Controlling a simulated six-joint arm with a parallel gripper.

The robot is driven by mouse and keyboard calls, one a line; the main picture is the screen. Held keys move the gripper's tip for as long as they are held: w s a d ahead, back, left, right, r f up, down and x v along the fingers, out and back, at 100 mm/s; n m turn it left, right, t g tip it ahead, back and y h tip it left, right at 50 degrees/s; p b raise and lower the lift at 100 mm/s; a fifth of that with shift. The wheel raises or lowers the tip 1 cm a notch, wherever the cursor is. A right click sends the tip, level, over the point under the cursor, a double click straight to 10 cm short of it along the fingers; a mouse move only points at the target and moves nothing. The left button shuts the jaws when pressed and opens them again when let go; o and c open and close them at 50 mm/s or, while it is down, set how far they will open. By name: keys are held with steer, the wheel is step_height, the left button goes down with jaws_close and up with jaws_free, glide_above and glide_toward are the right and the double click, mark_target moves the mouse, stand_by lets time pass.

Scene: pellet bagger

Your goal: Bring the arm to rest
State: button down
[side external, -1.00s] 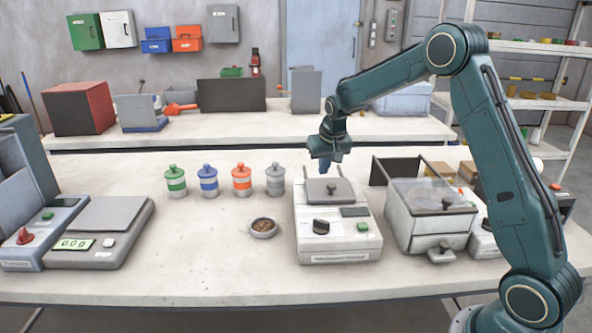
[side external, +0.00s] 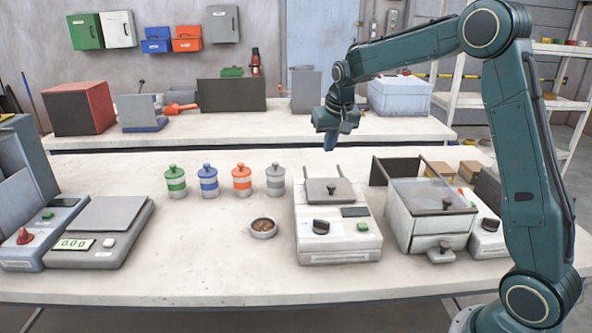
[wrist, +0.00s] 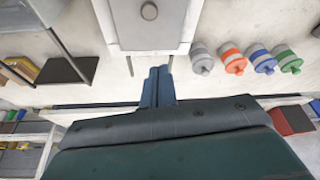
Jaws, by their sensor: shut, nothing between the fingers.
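My gripper (side external: 329,146) hangs in the air above the back part of the front table, behind the white machine with the grey lid (side external: 331,192). Its blue fingers point down and are together, with nothing between them. In the wrist view the two fingers (wrist: 158,85) lie side by side, and the machine's lid (wrist: 148,12) shows beyond them. The gripper touches nothing.
Several lidded canisters, one orange (side external: 242,180), stand left of the machine. A small bowl of pellets (side external: 263,228) sits in front of them. A clear-lidded box (side external: 430,212) stands right. A scale (side external: 95,232) is at left. The rear bench (side external: 250,127) holds boxes.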

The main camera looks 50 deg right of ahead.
steer(key=s+a+r+n+t+y, duration=0.1)
steer(key=s+a+r+n, duration=0.1)
steer(key=s+a+r, duration=0.35)
steer(key=s+a+r+n, duration=0.1)
steer(key=s+a+r, duration=0.2)
steer(key=s+a, duration=0.5)
steer(key=s+a+f+n, duration=0.1)
steer(key=s, duration=0.8)
steer(key=s+a+f+n+t+y, duration=0.1)
steer(key=s+a+f+n, duration=0.1)
steer(key=s, duration=0.8)
steer(key=shift+a+f, duration=0.1)
